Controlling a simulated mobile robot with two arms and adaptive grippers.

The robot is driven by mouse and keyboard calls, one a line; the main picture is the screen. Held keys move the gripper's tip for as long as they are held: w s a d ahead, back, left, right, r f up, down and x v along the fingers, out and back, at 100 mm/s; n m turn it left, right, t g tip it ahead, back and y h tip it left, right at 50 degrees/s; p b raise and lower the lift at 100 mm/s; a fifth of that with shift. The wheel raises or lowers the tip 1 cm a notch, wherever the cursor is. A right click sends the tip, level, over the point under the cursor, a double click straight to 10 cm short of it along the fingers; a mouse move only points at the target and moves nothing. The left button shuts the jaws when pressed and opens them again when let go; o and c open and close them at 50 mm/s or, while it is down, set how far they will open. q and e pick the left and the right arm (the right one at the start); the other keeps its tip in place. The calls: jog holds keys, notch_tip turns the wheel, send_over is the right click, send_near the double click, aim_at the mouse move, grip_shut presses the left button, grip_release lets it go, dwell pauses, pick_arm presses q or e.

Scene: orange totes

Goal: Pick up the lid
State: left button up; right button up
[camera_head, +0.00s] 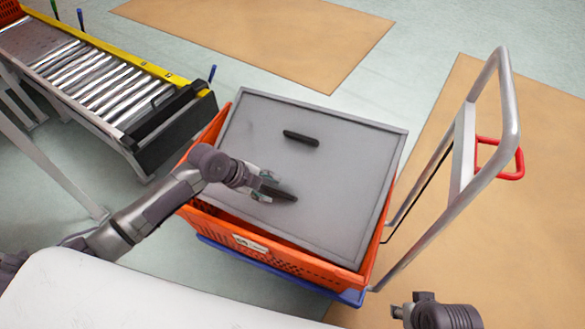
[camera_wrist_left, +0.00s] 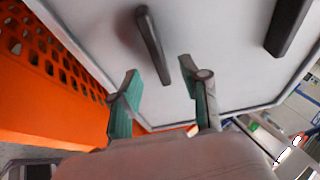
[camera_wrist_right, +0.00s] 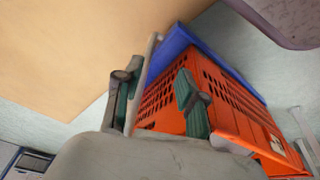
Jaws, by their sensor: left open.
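The lid (camera_head: 325,135) is a grey rectangular panel with a raised rim and two black handles. It lies tilted on top of the orange tote (camera_head: 290,258). My left gripper (camera_head: 264,186) is open over the lid, at the near black handle (camera_head: 280,194). In the left wrist view, this handle (camera_wrist_left: 153,45) runs toward the gap between the open fingers (camera_wrist_left: 160,84); I cannot tell whether they touch it. The far handle (camera_head: 301,138) is free. My right gripper (camera_wrist_right: 157,88) is open and empty, beside the tote in the right wrist view.
The tote stands on a blue cart base (camera_head: 285,272) with a tall metal push handle (camera_head: 507,95) on the right. A roller conveyor (camera_head: 105,90) with a black end stands at the left. Tan floor panels (camera_head: 270,35) lie behind and to the right.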

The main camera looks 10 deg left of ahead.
aim_at(278, 192)
pick_arm(q)
jog(key=shift+b+x, duration=0.75)
jog(key=shift+x, duration=1.95)
jog(key=shift+s, duration=0.1)
pick_arm(e)
jog(key=v, duration=0.5)
jog(key=shift+d, duration=0.1)
pick_arm(q)
grip_shut()
